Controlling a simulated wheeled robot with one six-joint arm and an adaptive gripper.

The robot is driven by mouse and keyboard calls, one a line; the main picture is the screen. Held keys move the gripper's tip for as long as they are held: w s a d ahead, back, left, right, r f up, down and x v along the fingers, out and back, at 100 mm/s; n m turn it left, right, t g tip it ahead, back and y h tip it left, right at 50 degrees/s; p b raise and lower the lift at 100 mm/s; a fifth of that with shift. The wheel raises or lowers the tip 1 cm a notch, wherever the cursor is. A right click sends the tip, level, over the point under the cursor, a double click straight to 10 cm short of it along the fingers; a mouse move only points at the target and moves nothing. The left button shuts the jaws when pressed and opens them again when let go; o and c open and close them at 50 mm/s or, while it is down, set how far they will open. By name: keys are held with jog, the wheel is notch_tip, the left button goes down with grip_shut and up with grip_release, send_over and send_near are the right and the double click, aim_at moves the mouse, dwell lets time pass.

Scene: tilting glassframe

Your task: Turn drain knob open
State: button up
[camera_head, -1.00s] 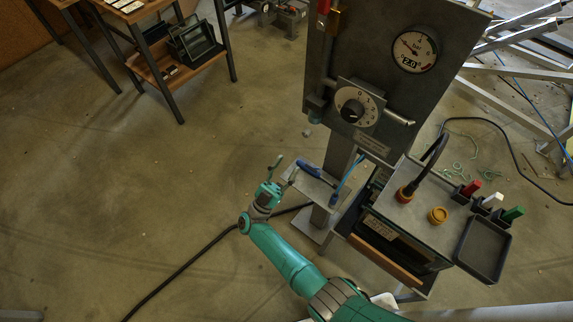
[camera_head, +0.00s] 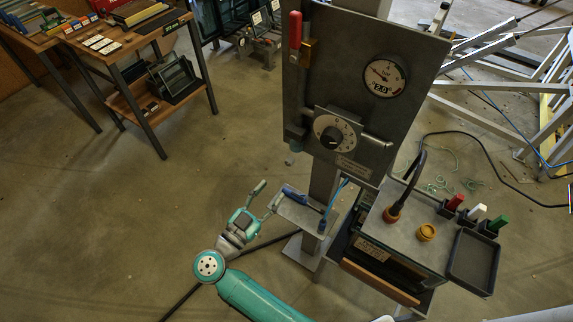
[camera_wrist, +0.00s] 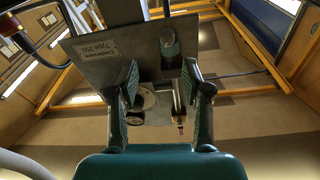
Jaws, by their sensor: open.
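The upright grey panel (camera_head: 300,85) carries a black rotary knob (camera_head: 331,136) on a white numbered dial. A short blue-grey cylindrical fitting (camera_head: 296,134) hangs at the panel's lower left corner. Which of these is the drain knob I cannot tell for sure. My gripper (camera_head: 268,194) is open and empty, below and left of the panel, pointing up. In the wrist view, the cylindrical fitting (camera_wrist: 170,44) shows end-on beyond and above the open fingertips (camera_wrist: 160,72), apart from them. The dial (camera_wrist: 141,98) shows lower, partly behind the left finger.
A red-handled lever (camera_head: 295,30) and a round gauge (camera_head: 384,76) sit on the panel. A small shelf (camera_head: 300,216) with blue tools is just right of my gripper. A cart (camera_head: 400,235) with a tray stands right.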

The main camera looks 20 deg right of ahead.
aim_at(288, 164)
jog(key=w+d, duration=0.2)
jog(key=w+d+r+y, duration=0.1)
jog(key=w+d, duration=0.1)
jog(key=d, duration=0.1)
jog(key=w+d+n+y, duration=0.1)
jog(key=w+d, duration=0.1)
jog(key=shift+d+r+t, duration=0.2)
jog(key=shift+r+t, duration=0.1)
dwell(0.3)
grip_shut()
